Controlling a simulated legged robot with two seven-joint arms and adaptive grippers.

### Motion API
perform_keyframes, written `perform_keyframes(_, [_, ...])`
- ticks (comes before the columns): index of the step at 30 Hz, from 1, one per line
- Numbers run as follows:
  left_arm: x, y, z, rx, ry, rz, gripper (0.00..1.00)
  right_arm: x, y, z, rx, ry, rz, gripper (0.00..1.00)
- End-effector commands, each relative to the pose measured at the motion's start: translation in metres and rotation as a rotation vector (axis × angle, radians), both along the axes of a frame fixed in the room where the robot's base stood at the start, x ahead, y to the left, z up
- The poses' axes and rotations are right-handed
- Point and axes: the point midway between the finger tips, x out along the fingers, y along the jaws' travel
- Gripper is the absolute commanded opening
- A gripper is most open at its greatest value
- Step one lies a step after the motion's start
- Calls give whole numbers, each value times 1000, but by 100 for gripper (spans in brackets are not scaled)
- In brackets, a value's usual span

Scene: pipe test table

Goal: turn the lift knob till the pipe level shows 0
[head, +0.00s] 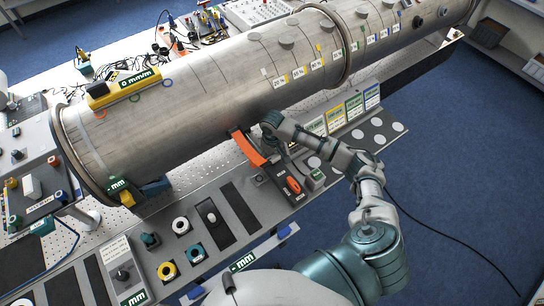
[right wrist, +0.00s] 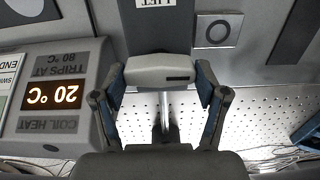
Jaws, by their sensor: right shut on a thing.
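The long steel pipe (head: 200,90) lies diagonally across the table. A yellow level (head: 125,86) sits on its top left, and its green readout seems to read 0 mm/m. My right gripper (head: 267,130) is at the pipe's near side, beside an orange curved part (head: 248,148). In the right wrist view my right gripper (right wrist: 160,85) is shut on a light grey block-shaped knob (right wrist: 160,67), with a finger on each side. A metal shaft shows below it. An upside-down LIFT label (right wrist: 155,3) is above. My left gripper is not in view.
An upside-down coil heat display (right wrist: 52,95) reading 20 °C stands close beside the gripper. A sloped grey panel (head: 155,215) with buttons and knobs runs along the front. Tools and cables (head: 195,25) lie behind the pipe.

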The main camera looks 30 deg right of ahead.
Motion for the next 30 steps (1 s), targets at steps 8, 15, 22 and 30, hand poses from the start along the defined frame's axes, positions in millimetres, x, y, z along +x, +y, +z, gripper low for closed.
perform_keyframes(8, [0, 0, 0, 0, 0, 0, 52, -2, -1, -2, -2, 6, 17, 38])
perform_keyframes(15, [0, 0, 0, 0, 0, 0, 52, -2, -1, -2, -2, 7, 16, 78])
perform_keyframes(22, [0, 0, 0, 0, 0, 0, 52, -1, -1, -1, -1, 4, 15, 98])
perform_keyframes(30, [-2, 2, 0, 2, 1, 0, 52, 0, 0, 4, 0, 1, 15, 98])
